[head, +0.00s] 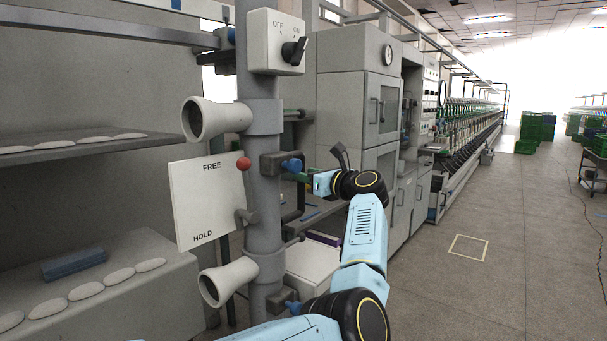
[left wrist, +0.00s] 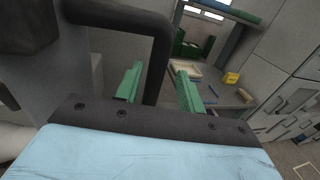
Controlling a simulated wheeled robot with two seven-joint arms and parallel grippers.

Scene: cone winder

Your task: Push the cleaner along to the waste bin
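The cleaner (head: 263,195) is a grey upright column with two cream nozzles, at left centre in the head view. Its red-knobbed lever (head: 243,164) points up towards FREE on the white plate. The switch knob (head: 294,50) on its box leans towards ON. A dark bent handle (head: 300,202) sticks out on the column's right. My left gripper (head: 306,180) is at this handle. In the left wrist view its green fingers (left wrist: 158,88) are apart, with the handle bar (left wrist: 157,55) between them and a gap beside the right finger. My right gripper is out of view. I cannot make out a waste bin.
Shelves with white pads (head: 85,290) stand at the left. A grey cabinet (head: 345,90) and the long winder (head: 465,130) run back behind the cleaner. Green crates (head: 535,130) stand far off.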

